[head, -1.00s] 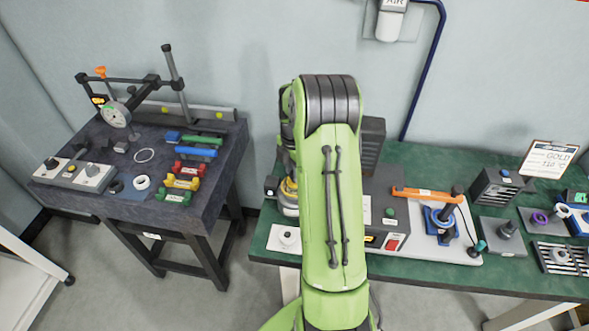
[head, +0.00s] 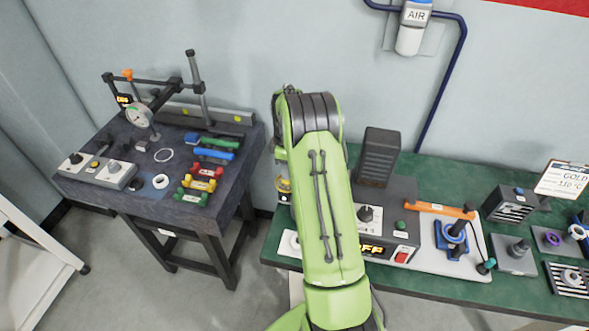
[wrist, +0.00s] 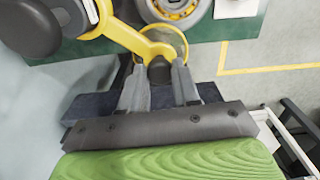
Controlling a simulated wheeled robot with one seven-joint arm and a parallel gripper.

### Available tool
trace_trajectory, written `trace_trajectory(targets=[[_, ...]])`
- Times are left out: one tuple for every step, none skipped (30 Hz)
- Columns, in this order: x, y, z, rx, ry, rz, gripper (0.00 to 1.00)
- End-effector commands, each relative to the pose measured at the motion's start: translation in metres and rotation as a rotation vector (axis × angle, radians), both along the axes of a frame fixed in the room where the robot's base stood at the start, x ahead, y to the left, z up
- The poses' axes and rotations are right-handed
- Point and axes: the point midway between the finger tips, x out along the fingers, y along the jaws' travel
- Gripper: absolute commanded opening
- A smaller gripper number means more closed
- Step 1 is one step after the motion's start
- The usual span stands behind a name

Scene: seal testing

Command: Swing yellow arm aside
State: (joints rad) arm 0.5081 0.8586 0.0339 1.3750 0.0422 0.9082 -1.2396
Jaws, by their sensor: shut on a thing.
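The yellow arm (wrist: 130,38) shows at the top of the wrist view, running from the upper left down to a yellow ring. A dark knob (wrist: 158,72) sits at its lower end. My gripper (wrist: 158,80) is shut on this dark knob, with one grey finger on each side. A round yellow and grey part (wrist: 175,8) is cut by the top edge. In the head view only a bit of yellow (head: 284,186) shows left of my green arm, which hides the gripper and most of the device.
A green bench (head: 405,170) holds a dark control box with a red switch (head: 401,257) and an orange bar (head: 440,210) to the right of my arm. A separate dark table (head: 110,205) with a dial gauge (head: 138,115) stands at left. Bare floor lies between them.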

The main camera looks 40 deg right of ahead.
Motion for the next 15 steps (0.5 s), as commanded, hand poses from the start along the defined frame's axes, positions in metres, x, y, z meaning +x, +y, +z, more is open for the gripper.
trace_trajectory(targets=[[0.005,0.0,0.002,-0.001,-0.002,-0.038,0.0],[0.008,-0.001,0.002,0.0,-0.001,-0.064,0.0],[0.012,-0.001,0.002,-0.001,-0.002,-0.098,0.0],[0.014,-0.002,0.002,-0.001,-0.002,-0.123,0.0],[0.017,-0.002,0.002,0.0,-0.003,-0.147,0.0],[0.02,-0.003,0.002,0.0,-0.001,-0.178,0.0],[0.022,-0.003,0.002,0.0,-0.001,-0.2,0.0],[0.024,-0.004,0.002,0.0,-0.002,-0.22,0.0],[0.027,-0.005,0.002,0.0,-0.003,-0.247,0.0],[0.029,-0.006,0.002,0.0,-0.003,-0.267,0.0],[0.03,-0.006,0.002,0.0,-0.002,-0.284,0.0],[0.032,-0.007,0.002,0.0,-0.002,-0.305,0.0],[0.034,-0.008,0.002,0.0,-0.003,-0.321,0.0],[0.035,-0.008,0.002,0.0,-0.003,-0.335,0.0],[0.037,-0.009,0.002,0.0,-0.003,-0.352,0.0]])
